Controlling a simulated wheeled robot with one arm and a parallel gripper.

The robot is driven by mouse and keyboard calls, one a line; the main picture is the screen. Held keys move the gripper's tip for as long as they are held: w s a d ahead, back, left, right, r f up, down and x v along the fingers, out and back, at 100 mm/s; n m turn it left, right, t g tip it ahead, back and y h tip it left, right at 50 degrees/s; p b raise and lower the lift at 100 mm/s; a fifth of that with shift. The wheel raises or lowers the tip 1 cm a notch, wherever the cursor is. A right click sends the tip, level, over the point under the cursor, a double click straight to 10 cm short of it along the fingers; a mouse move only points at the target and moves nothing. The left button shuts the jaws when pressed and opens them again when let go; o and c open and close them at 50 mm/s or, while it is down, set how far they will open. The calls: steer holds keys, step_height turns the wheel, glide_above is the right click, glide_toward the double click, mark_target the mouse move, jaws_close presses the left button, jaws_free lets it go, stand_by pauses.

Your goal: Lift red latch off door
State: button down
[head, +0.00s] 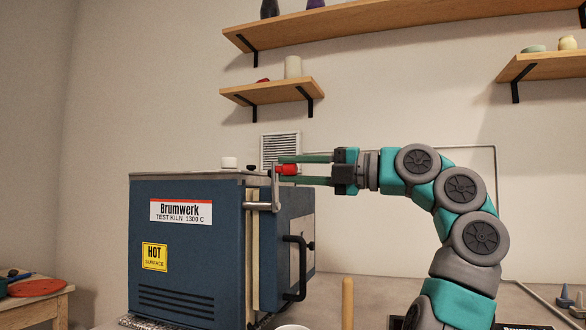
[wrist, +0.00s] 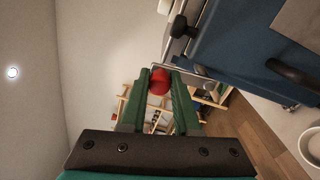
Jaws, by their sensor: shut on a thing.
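The kiln (head: 185,250) is a blue box with a "Brumwerk" label. Its door (head: 290,235) is at the right side and carries a black handle (head: 298,268). A grey metal latch arm (head: 275,190) stands upright at the top of the door edge, with a red knob (head: 287,169) at its upper end. My gripper (head: 287,170) reaches in from the right and is shut on the red knob. In the wrist view the red knob (wrist: 159,82) sits between the tips of my two green fingers. The kiln's blue side (wrist: 245,45) shows at the upper right there.
A small white knob (head: 229,162) stands on the kiln top. Wall shelves (head: 268,92) with pots hang above. A wooden side table (head: 35,299) stands at lower left. A white bowl (wrist: 312,146) shows at the right of the wrist view.

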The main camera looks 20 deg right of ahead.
steer(key=shift+s+a, duration=0.1)
steer(key=shift+s, duration=0.05)
stand_by(0.3)
steer(key=c, duration=0.7)
jaws_free()
steer(key=shift+o, duration=0.2)
steer(key=v, duration=0.7)
steer(key=shift+s+d, duration=0.2)
steer(key=shift+d, duration=0.2)
